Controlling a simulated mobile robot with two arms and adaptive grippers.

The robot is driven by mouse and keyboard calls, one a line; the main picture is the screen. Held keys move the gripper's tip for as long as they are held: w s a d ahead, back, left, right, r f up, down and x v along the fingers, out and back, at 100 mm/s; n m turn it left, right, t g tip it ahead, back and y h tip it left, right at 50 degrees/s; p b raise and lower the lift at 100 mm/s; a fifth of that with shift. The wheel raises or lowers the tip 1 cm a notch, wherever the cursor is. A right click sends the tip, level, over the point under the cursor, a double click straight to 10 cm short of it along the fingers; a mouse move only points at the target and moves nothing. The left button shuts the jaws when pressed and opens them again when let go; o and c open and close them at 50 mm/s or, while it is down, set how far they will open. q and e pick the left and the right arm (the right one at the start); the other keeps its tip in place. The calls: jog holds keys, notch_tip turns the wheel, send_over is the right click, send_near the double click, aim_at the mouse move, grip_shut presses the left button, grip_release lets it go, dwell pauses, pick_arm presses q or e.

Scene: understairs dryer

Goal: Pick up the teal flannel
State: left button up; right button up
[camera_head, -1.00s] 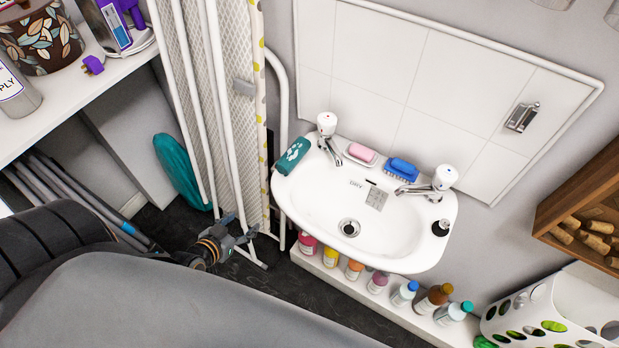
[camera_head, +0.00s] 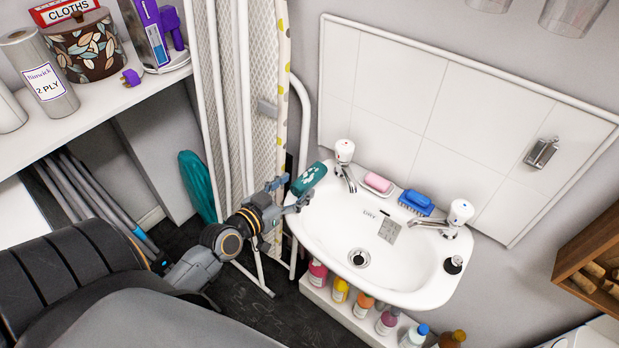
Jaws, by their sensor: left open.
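The teal flannel (camera_head: 309,178) with a pale print lies folded on the left rim of the white sink (camera_head: 316,222). My left gripper (camera_head: 293,192) is open, with its fingertips at the flannel's left side, by the sink's left edge. I cannot tell whether the fingers touch the flannel or stand around its near end. My right gripper is not in view.
A pink soap (camera_head: 378,182) and a blue brush (camera_head: 416,201) lie along the sink's back, between two taps. An ironing board (camera_head: 262,90) stands left of the sink. Several bottles (camera_head: 340,289) line a ledge below. A shelf (camera_head: 100,98) holds a paper roll and a pot.

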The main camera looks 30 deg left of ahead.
aim_at(309, 178)
pick_arm(q)
jog(key=shift+p+x, duration=0.45)
jog(key=shift+x, duration=2.55)
jog(key=shift+s+f, duration=0.1)
jog(key=c, duration=1.2)
